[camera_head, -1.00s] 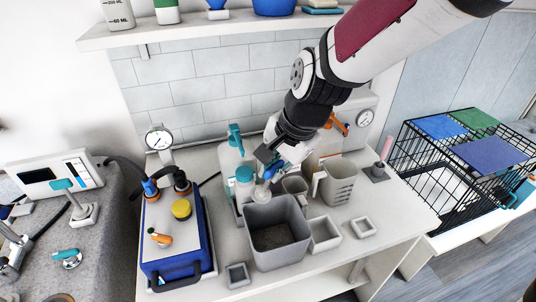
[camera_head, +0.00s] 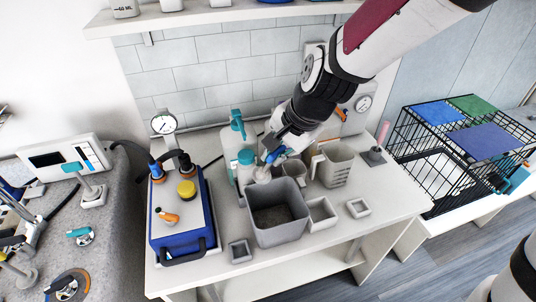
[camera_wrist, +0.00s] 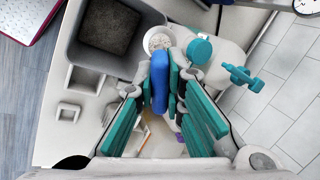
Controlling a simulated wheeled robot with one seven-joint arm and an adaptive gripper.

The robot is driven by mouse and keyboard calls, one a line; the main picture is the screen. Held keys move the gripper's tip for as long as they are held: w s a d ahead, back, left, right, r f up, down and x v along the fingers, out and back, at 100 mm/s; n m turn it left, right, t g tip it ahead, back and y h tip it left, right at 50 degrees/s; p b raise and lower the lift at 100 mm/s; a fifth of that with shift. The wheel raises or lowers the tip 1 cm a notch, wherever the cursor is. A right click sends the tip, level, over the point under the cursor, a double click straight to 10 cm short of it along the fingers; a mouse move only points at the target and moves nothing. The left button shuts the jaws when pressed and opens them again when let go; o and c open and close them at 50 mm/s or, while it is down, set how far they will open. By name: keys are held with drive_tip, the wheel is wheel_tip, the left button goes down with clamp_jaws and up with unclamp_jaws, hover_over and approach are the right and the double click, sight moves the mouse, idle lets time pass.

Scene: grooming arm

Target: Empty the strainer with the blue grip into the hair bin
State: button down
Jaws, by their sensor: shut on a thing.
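My gripper (camera_wrist: 163,88) is shut on the blue grip (camera_wrist: 160,82) of a strainer. The strainer's pale round bowl (camera_wrist: 158,40) points away from the fingers and holds something light and speckled. It also shows in the head view (camera_head: 262,174), at the back-left rim of the grey bin. The open grey bin (camera_head: 279,232), apparently the hair bin, stands on the white bench with dark matter on its floor. In the wrist view the bin's wall (camera_wrist: 68,42) is left of the bowl. I cannot tell whether the bowl touches the rim.
Teal-capped bottles (camera_head: 228,153) stand close behind and left of the strainer. A beige jug (camera_head: 336,168) is right of the gripper. Small grey trays (camera_head: 322,222) flank the bin. A blue machine (camera_head: 182,240) stands left, a wire cage (camera_head: 440,190) right.

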drive_tip(key=shift+s+d+f+t+y+p, duration=0.1)
drive_tip(key=shift+s+d+t+y+p, duration=0.25)
drive_tip(key=shift+p, duration=1.4)
drive_tip(key=shift+d, duration=0.1)
drive_tip(key=shift+s+d+f+t+y+p, duration=0.4)
drive_tip(key=shift+s+d+t+y+p, duration=0.15)
drive_tip(key=shift+y, duration=0.1)
idle(0.8)
